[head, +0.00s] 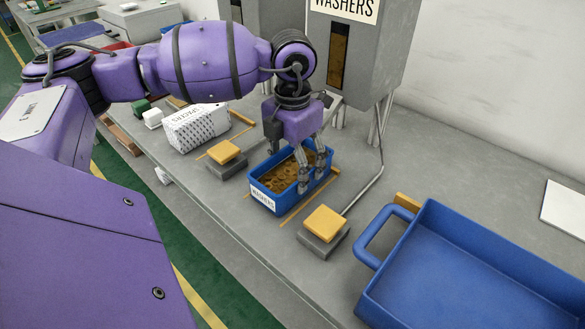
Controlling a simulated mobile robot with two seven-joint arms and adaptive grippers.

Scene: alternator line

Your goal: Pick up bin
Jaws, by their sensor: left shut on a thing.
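A small blue bin (262,197) with a white "WASHERS" label stands on the grey bench, below a grey dispenser. Brown washers (279,176) lie inside it. My left gripper (303,183) reaches down from above and is shut on the bin at its right side wall. The fingers hide part of that wall. The bin looks level and at bench height; I cannot tell whether it is clear of the surface. My right gripper is not in view.
A large blue tray (470,215) with a handle stands at the right. Yellow-topped blocks (325,223) flank the bin. A dispenser marked "WASHERS" (370,45) rises behind. A white "SPACERS" box (196,128) stands to the left. Bare bench (470,160) lies behind the tray.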

